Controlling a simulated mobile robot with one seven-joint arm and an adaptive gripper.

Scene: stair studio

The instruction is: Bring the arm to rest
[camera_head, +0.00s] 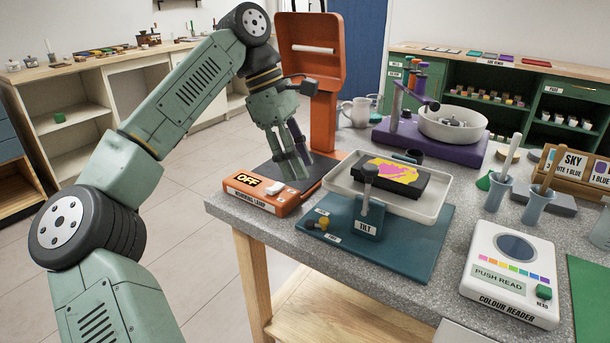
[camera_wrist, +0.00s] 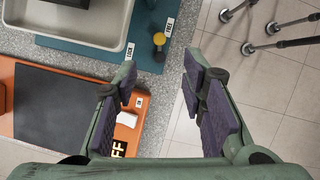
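My gripper (camera_head: 292,162) hangs with its fingers pointing down above the orange lamp unit's base (camera_head: 262,202), near the table's left edge. In the wrist view, my gripper (camera_wrist: 165,85) has its two purple-padded fingers wide apart, with nothing between them. My arm is bent and reaches in from the lower left. The lamp unit's upright (camera_head: 323,120) and hood stand just behind the gripper. Its display reads OFF, and the dark plate (camera_wrist: 60,110) on its base looks empty. I cannot judge the exact height of the fingertips above the base.
A teal tilt stand (camera_head: 400,245) with a white tray (camera_head: 437,197) and a yellow-and-pink painted block (camera_head: 400,178) is right of the lamp. A colour reader (camera_head: 512,275), purple spinner base (camera_head: 440,146) and spatula cups (camera_head: 497,195) crowd the table. Floor left of the table is clear.

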